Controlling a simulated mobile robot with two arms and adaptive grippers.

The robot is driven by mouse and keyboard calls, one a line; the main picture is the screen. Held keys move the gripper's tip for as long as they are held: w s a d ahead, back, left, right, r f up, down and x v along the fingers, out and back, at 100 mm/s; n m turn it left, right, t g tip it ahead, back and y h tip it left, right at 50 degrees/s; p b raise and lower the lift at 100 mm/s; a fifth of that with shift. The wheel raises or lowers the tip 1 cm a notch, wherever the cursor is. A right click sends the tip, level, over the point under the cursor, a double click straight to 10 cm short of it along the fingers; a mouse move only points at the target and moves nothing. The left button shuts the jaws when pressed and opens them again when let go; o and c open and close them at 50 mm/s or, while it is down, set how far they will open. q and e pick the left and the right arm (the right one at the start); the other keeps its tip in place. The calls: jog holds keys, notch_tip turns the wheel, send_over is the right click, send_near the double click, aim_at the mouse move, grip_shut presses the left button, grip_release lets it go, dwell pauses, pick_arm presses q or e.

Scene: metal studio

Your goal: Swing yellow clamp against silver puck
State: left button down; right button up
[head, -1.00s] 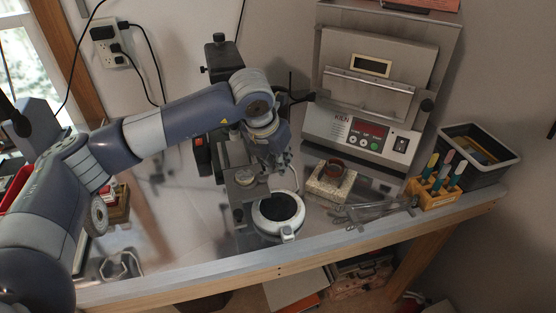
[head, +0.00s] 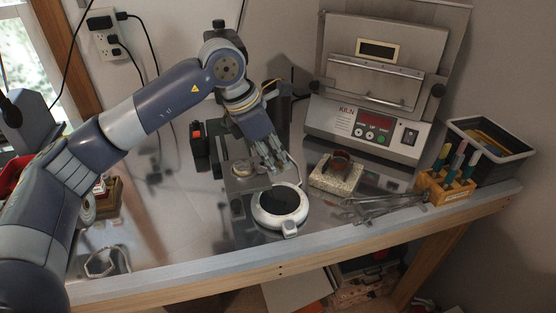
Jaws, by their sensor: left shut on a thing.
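A small round silver puck (head: 242,169) lies on the dark base of the press-like stand, left of my left gripper. My left gripper (head: 277,165) points down and to the right, its fingers closed just right of the puck and above the white round device. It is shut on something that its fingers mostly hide. I cannot clearly make out the yellow clamp, which is likely what it holds. Whether anything touches the puck cannot be told. My right gripper is not in view.
A white round device with a dark top (head: 280,208) stands close in front of my gripper. A grey kiln (head: 366,131), a pale block (head: 337,175), metal tongs (head: 375,207), a tool holder (head: 446,188) and a black bin (head: 512,157) are to the right. The bench's left middle is clear.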

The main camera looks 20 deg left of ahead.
pick_arm(q)
jog(key=shift+s+a+m+g, duration=0.1)
jog(key=shift+s+m+g, duration=0.15)
jog(key=shift+m, duration=0.4)
jog(key=shift+s+a+m+g, duration=0.1)
jog(key=shift+s+m+g, duration=0.1)
jog(key=shift+m, duration=0.45)
jog(key=c, duration=1.5)
grip_release()
jog(key=shift+c, duration=0.2)
jog(key=v, duration=1.2)
jog(key=shift+a, duration=0.2)
